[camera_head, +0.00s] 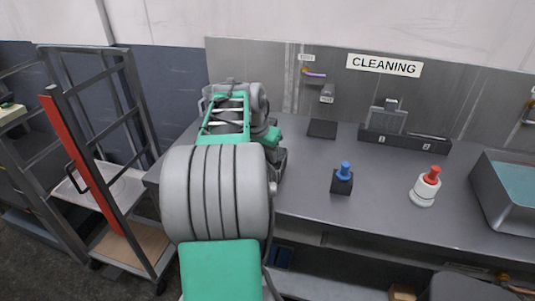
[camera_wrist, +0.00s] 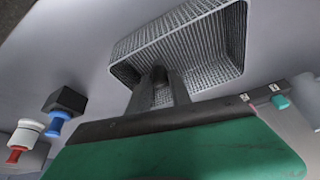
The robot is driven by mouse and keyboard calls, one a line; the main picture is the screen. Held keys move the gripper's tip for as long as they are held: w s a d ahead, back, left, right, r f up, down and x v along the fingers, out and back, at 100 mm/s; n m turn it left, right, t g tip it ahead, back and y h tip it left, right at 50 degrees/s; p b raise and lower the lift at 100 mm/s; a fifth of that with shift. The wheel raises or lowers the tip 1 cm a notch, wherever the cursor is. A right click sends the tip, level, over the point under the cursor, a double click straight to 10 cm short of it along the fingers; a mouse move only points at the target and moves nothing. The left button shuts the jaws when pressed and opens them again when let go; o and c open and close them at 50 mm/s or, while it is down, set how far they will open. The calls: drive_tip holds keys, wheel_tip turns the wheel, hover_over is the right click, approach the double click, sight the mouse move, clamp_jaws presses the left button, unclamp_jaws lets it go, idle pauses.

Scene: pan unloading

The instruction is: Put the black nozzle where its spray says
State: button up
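My gripper (camera_wrist: 160,78) points into a grey mesh basket in the wrist view. Its two dark fingers close on a small dark, rounded piece (camera_wrist: 160,94), which looks like the black nozzle; little of it shows. In the head view my arm hides the fingers and the piece.
The mesh basket (camera_wrist: 230,40) surrounds the fingertips. A black rack (camera_head: 405,142) with numbered labels stands at the bench's back, under a CLEANING sign (camera_head: 384,65). A dark pad (camera_head: 322,129) lies left of it. A grey bin (camera_head: 490,195) stands far right. The bench front between is clear.

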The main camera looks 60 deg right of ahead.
drive_tip(key=o, duration=0.3)
drive_tip(key=shift+o, duration=0.2)
drive_tip(key=shift+r, duration=0.35)
drive_tip(key=p+v, duration=0.1)
drive_tip(key=v, duration=1.1)
drive_tip(key=w+a+f+n+t+y, duration=0.1)
drive_tip(key=w+a+f+n, duration=0.25)
drive_tip(key=w+a, duration=0.4)
drive_tip(key=w+a+f+n+t, duration=0.15)
drive_tip(key=w+a+n, duration=0.35)
drive_tip(key=a, duration=0.6)
drive_tip(key=s+a+f+n+y, duration=0.1)
drive_tip(key=a+f+n, duration=0.2)
drive_tip(key=a, duration=0.5)
drive_tip(key=s+a+f+n+y, duration=0.1)
drive_tip(key=a+f+n, duration=0.3)
drive_tip(key=a, duration=0.5)
drive_tip(key=a+f+n+y, duration=0.1)
drive_tip(key=a+f+n, duration=0.2)
drive_tip(key=a, duration=0.6)
drive_tip(key=shift+s+f+n+t+y, duration=0.15)
drive_tip(key=shift+s+n+t+y, duration=0.15)
drive_tip(key=shift+s+n+t, duration=0.15)
